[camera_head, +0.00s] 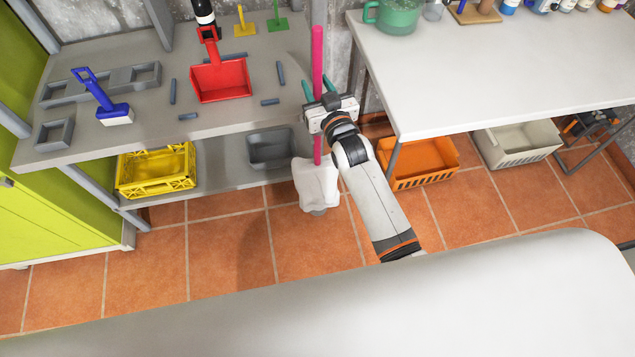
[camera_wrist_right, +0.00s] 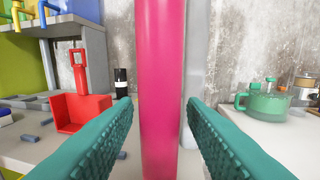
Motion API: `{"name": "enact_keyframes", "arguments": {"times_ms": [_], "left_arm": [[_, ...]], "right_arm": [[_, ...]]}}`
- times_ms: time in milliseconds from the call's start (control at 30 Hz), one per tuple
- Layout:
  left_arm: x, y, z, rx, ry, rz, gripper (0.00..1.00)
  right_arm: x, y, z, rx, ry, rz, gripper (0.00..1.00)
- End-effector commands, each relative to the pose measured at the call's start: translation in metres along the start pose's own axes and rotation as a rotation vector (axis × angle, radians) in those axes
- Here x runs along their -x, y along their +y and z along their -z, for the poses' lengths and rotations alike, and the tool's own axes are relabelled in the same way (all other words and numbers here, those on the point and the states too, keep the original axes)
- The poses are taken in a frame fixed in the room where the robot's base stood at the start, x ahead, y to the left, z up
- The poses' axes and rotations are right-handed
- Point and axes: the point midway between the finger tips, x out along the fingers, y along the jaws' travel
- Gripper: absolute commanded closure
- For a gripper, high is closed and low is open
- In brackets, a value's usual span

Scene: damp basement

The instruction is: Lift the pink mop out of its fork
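The pink mop (camera_head: 317,50) stands upright between the left bench and the right table, with its white mop head (camera_head: 316,184) hanging low over the tiled floor. My right gripper (camera_head: 319,90) is at the handle, above the mop head. In the right wrist view the pink handle (camera_wrist_right: 162,60) rises between the two teal fingers (camera_wrist_right: 160,103), with a visible gap on each side, so the gripper is open around it. The fork cannot be made out; my gripper and wrist cover that part of the handle. My left gripper is not in view.
The left bench (camera_head: 150,118) holds a red dustpan (camera_head: 221,82), a blue-handled brush (camera_head: 105,103) and grey trays. The white table (camera_head: 480,85) stands close on the right, with a green pot (camera_head: 397,16). A yellow crate (camera_head: 157,170) and orange crate (camera_head: 420,163) are below.

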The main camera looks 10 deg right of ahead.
Motion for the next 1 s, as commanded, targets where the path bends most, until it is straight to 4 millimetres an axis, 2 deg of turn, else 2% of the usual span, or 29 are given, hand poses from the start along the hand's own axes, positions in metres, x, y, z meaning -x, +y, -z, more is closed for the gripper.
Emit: {"name": "enact_keyframes", "arguments": {"times_ms": [33, 200, 233, 1000], "left_arm": [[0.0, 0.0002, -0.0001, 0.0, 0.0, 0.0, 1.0], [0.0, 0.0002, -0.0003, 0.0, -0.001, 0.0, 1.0], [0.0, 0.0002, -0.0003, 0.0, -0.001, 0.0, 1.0], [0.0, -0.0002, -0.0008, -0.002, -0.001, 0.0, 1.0]], "right_arm": [[0.0001, 0.0001, 0.0, 0.0, 0.0, 0.0, 0.71], [0.0002, 0.0001, 0.0, 0.0, 0.0, 0.0, 0.99], [0.0002, 0.0001, 0.0, 0.0, 0.0, 0.0, 1.0], [0.0003, 0.0001, 0.0001, 0.0, 0.001, 0.0, 1.0]]}}
